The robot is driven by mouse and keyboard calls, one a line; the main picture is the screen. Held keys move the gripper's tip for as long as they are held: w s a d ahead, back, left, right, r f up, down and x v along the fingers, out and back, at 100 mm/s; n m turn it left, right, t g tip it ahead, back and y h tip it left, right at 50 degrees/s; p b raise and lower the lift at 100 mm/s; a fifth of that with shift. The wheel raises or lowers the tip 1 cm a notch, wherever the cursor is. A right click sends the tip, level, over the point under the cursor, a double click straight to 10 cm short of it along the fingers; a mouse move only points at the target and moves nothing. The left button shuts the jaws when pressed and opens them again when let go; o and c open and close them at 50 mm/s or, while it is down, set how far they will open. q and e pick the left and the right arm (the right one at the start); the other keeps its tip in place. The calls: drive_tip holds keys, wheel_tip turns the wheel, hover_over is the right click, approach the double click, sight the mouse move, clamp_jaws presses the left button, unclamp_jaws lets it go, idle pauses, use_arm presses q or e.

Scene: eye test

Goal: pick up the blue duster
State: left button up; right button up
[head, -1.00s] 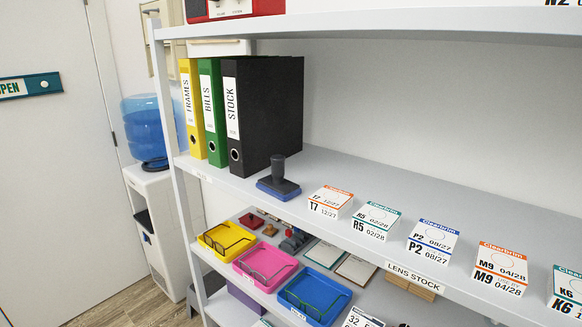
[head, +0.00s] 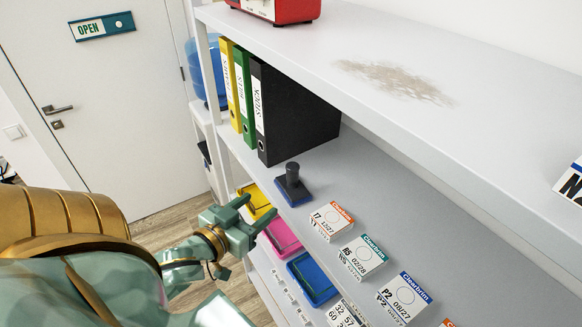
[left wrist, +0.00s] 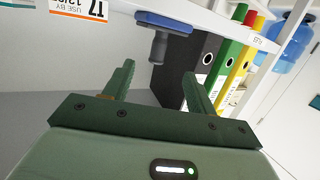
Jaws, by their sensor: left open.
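The blue duster (head: 292,186), a blue block with a dark upright handle, stands on the middle shelf (head: 345,185) in front of the black binder. My left gripper (head: 256,211) is open and empty, in front of the shelf's edge, to the left of the duster and a little lower in the head view. In the left wrist view, which is turned upside down, the duster (left wrist: 166,22) shows beyond the open fingers (left wrist: 159,76), apart from them. My right gripper is not in view.
Yellow, green and black binders (head: 290,112) stand behind the duster. Lens boxes (head: 332,220) line the shelf to its right. Coloured trays (head: 314,278) lie on the shelf below. The upper shelf (head: 480,125) overhangs, with a dusty patch (head: 395,82) and a red device (head: 285,8).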

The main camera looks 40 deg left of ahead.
sight(290, 176)
use_arm(q)
drive_tip(key=x, duration=0.3)
drive_tip(key=r+p+x, duration=0.1)
drive_tip(key=x, duration=0.3)
drive_tip(key=r+x, duration=0.1)
drive_tip(key=x, duration=0.2)
drive_tip(key=shift+w+d+p, duration=0.15)
drive_tip(key=shift+w+p, duration=0.15)
drive_tip(key=shift+w, duration=0.15)
drive_tip(key=p+x, duration=0.1)
drive_tip(key=x, duration=0.4)
drive_tip(key=shift+w+r, duration=0.1)
drive_tip(key=shift+w+a, duration=0.2)
drive_tip(key=shift+w, duration=0.15)
drive_tip(key=shift+s, duration=0.1)
drive_tip(key=shift+c, duration=1.2)
drive_tip(key=c, duration=0.8)
